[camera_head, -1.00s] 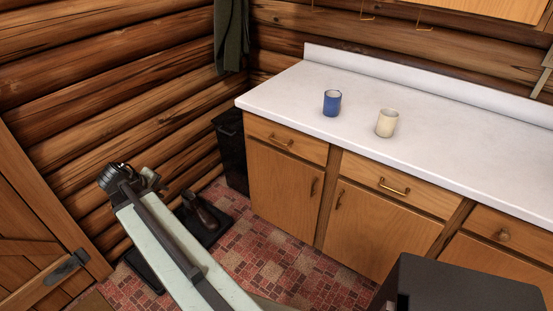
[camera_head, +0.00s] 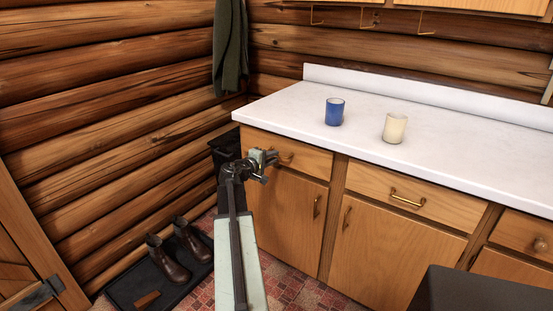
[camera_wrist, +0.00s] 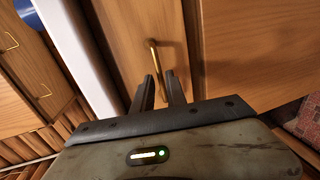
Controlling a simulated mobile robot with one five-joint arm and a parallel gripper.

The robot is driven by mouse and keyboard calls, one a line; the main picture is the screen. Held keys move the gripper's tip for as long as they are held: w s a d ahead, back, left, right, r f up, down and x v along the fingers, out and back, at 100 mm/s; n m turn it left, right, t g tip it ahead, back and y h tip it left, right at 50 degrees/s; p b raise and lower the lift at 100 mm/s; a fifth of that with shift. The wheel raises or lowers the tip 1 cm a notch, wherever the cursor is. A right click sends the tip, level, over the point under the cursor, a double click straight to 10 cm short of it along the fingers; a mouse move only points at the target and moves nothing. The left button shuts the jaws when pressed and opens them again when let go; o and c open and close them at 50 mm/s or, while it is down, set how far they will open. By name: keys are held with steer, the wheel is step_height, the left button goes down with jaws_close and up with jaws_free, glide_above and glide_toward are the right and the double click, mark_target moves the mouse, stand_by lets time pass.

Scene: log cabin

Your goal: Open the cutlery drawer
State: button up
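The left wooden drawer (camera_head: 312,160) under the white counter is shut. It has a brass bar handle (camera_head: 286,157), partly hidden by my gripper (camera_head: 272,158) in the head view. In the wrist view my gripper (camera_wrist: 161,75) has its two dark fingers apart, and the brass handle (camera_wrist: 155,56) lies in line with the gap, at or just beyond the fingertips. I cannot tell whether they touch it. The middle drawer (camera_head: 440,204) with a bar handle and the right drawer (camera_head: 520,228) with a round knob are also shut. No label shows which drawer holds cutlery.
A blue cup (camera_head: 334,112) and a cream cup (camera_head: 394,128) stand on the white counter (camera_head: 300,110). Brown boots (camera_head: 190,240) sit on a tray by the log wall. A black bin (camera_head: 226,146) is left of the cabinet. A dark box-like shape (camera_head: 480,292) fills the lower right.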

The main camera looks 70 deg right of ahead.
steer(key=x, duration=0.3)
steer(key=shift+d+f, duration=0.1)
steer(key=shift+d, duration=0.15)
jaws_close()
steer(key=shift+a, duration=0.15)
stand_by(1.0)
